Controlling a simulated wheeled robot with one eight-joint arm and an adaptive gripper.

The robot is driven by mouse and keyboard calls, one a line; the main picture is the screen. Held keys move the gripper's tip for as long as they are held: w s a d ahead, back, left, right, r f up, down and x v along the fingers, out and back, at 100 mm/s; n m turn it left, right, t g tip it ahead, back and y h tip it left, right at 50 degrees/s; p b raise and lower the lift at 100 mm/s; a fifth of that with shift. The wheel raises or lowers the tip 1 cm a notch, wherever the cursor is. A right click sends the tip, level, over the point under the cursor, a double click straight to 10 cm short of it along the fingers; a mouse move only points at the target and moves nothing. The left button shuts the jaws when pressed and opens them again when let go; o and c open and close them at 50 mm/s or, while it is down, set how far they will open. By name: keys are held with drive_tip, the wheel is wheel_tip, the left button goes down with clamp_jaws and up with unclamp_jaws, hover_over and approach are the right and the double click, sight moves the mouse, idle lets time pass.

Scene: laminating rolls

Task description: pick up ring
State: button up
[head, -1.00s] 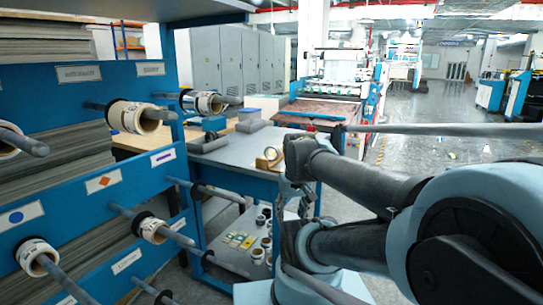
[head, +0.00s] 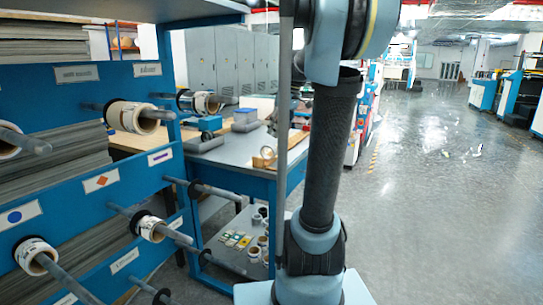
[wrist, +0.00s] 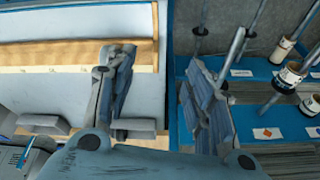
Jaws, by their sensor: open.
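A tan ring-like piece (head: 264,158) lies on the grey top of the blue cart (head: 232,155) in the head view, close to its right side. Other ring-shaped rolls sit on the rack's pegs, among them a white and tan roll (head: 130,117) and a smaller roll (head: 151,229). I cannot tell which of these the task calls the ring. My gripper (wrist: 155,62) is open in the wrist view, its fingers wide apart with nothing between them. In the head view my arm stands upright and the gripper cannot be made out clearly.
The blue rack (head: 95,185) with grey pegs fills the left side, its pegs sticking out into the room. Small items and rolls lie on the cart's lower shelf (head: 228,262). Machines stand farther back.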

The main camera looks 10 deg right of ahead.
drive_tip(key=w+d+r+n, duration=0.3)
drive_tip(key=w+r, duration=0.1)
drive_tip(key=w, duration=0.6)
approach(269, 145)
drive_tip(key=shift+y, duration=0.4)
drive_tip(key=x, duration=0.5)
drive_tip(key=shift+d+f, duration=0.2)
drive_tip(key=shift+d, duration=0.05)
drive_tip(key=shift+w+x, duration=0.1)
drive_tip(key=shift+x, duration=1.2)
drive_tip(key=shift+w+x, duration=0.15)
drive_tip(key=shift+x, duration=1.2)
clamp_jaws()
